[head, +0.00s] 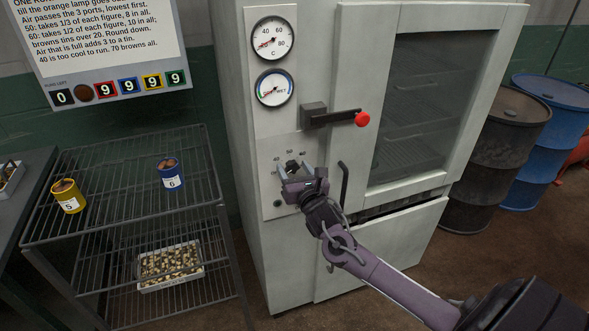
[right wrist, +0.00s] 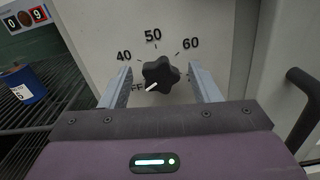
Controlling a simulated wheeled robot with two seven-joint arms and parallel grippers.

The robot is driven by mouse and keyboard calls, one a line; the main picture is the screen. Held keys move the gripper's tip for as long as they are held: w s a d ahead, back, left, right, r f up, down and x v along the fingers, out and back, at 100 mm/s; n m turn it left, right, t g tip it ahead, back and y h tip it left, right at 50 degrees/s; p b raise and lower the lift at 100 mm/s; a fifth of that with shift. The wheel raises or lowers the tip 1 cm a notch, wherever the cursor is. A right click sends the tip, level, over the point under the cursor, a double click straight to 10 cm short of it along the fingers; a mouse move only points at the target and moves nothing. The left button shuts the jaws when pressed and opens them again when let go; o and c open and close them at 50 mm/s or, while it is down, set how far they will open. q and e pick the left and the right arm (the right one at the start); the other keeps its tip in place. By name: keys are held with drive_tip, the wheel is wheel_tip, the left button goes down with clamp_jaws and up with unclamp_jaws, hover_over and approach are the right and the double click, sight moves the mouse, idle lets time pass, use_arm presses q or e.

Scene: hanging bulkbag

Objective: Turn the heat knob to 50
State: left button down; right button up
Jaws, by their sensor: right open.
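The heat knob (right wrist: 161,75) is a black lobed knob on the oven's pale panel (head: 275,200). Its white pointer aims down-left at a partly hidden label ending in "FF". The marks 40, 50 and 60 arc above it, with 50 at the top. In the head view the knob (head: 291,164) shows just beyond my right gripper (head: 295,172). My right gripper is open, with one finger on each side of the knob in the right wrist view. I cannot tell whether the fingers touch it. My left gripper is not in view.
A black handle with a red end (head: 362,119) sticks out above the knob. Two dials (head: 272,38) are higher up. A wire rack (head: 125,190) with yellow (head: 67,196) and blue (head: 170,174) tins stands left. Drums (head: 500,130) stand right.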

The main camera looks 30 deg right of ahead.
drive_tip(key=shift+c, duration=0.5)
drive_tip(key=c, duration=0.9)
